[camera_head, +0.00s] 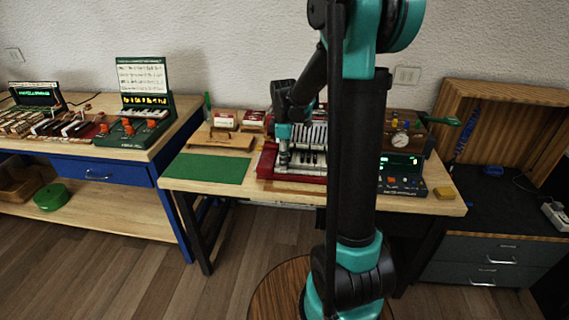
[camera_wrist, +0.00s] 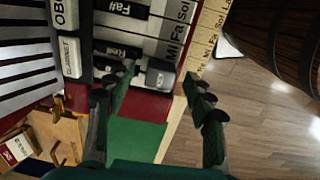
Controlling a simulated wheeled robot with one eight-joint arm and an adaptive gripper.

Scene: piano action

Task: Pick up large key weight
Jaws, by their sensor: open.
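A small grey metal block (camera_wrist: 160,79), which looks like the large key weight, sits at the near end of the piano keys in the wrist view. My gripper (camera_wrist: 160,75) is open, with one finger on each side of the block. I cannot tell whether either finger touches it. In the head view my gripper (camera_head: 284,160) points down over the left end of the red-based keyboard model (camera_head: 266,163). The block cannot be made out there.
The keys (camera_wrist: 172,28) carry note labels. A green mat (camera_head: 207,168) lies left of the model on the wooden table. A wooden stand (camera_head: 222,140) is behind the mat. A control box with a screen (camera_head: 402,175) stands right. My arm hides the table's middle.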

